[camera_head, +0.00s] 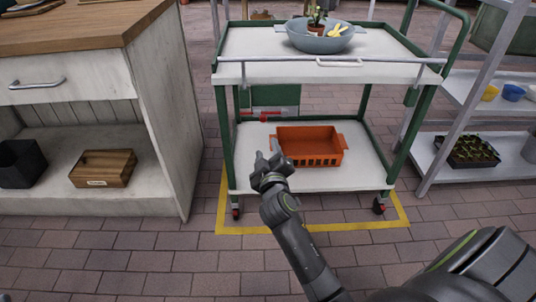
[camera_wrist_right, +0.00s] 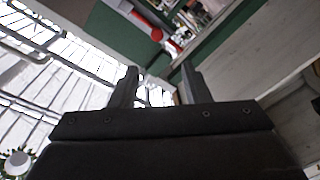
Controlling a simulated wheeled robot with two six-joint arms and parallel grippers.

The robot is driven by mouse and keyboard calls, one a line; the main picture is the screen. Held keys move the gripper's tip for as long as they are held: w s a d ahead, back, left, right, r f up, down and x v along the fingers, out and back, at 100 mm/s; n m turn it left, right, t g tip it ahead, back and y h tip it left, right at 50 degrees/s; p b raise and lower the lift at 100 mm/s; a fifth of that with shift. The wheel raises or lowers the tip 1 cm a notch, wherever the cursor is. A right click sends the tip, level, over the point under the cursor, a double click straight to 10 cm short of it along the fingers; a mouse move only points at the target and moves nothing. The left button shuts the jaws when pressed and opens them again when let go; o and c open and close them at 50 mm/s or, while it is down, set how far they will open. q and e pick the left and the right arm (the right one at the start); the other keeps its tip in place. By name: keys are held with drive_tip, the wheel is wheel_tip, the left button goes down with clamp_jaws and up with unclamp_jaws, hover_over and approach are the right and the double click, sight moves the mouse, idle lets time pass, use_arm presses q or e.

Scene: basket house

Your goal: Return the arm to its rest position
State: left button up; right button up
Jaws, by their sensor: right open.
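My right gripper (camera_head: 272,162) is open and empty in the head view. It is in front of the cart's lower shelf, at the left of the orange basket (camera_head: 311,146), and overlaps the shelf in the picture. The right wrist view shows its two fingers (camera_wrist_right: 158,88) apart with nothing between them. My right arm reaches up from the bottom of the head view. My left gripper does not show in either view.
A green-framed cart (camera_head: 225,130) stands inside a yellow floor outline. A grey bowl (camera_head: 318,44) with a potted plant sits on its top shelf. A wooden cabinet (camera_head: 165,110) stands at left, a metal rack (camera_head: 452,105) at right. The brick floor in front is clear.

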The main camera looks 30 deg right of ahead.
idle(0.3)
